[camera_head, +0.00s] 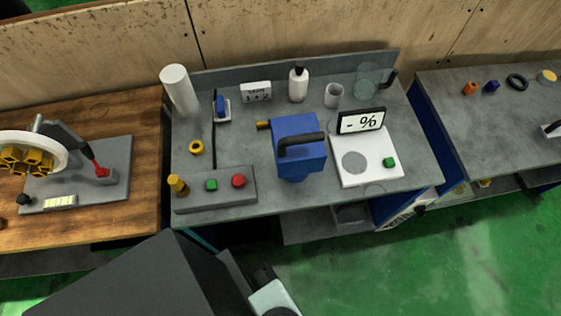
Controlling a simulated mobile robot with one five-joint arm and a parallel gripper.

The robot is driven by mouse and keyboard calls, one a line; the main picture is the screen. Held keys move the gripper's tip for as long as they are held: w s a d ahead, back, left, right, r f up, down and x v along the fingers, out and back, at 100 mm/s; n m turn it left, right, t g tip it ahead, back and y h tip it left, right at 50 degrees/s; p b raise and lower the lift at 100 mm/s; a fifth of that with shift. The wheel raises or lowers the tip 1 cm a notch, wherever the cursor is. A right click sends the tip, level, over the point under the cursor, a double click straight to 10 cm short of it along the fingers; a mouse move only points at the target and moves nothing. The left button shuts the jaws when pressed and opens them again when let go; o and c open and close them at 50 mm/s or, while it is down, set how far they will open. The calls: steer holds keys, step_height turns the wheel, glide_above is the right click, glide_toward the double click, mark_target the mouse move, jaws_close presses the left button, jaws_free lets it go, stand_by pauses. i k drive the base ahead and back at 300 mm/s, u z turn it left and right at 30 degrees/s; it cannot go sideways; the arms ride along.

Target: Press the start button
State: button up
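A grey control box (215,199) sits at the front left of the middle grey bench. On its top are a green button (211,184), likely the start button, a red round button (238,181) and a yellow knob (178,186) at the left end. I cannot read any label on it. Nothing touches the buttons. Dark and light grey parts of my own arm show at the bottom edge, in front of the bench and apart from the box. I cannot make out any gripper fingers in this view.
A blue grinder (299,155) with a black handle stands right of the box. A white scale (366,171) with a display is farther right. A yellow ring (196,147) lies behind the box. A wooden table (130,215) is at the left; green floor lies in front.

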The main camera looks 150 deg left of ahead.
mark_target(212, 185)
steer(key=u, duration=3.85)
steer(key=k, duration=1.15)
steer(key=u, duration=0.8)
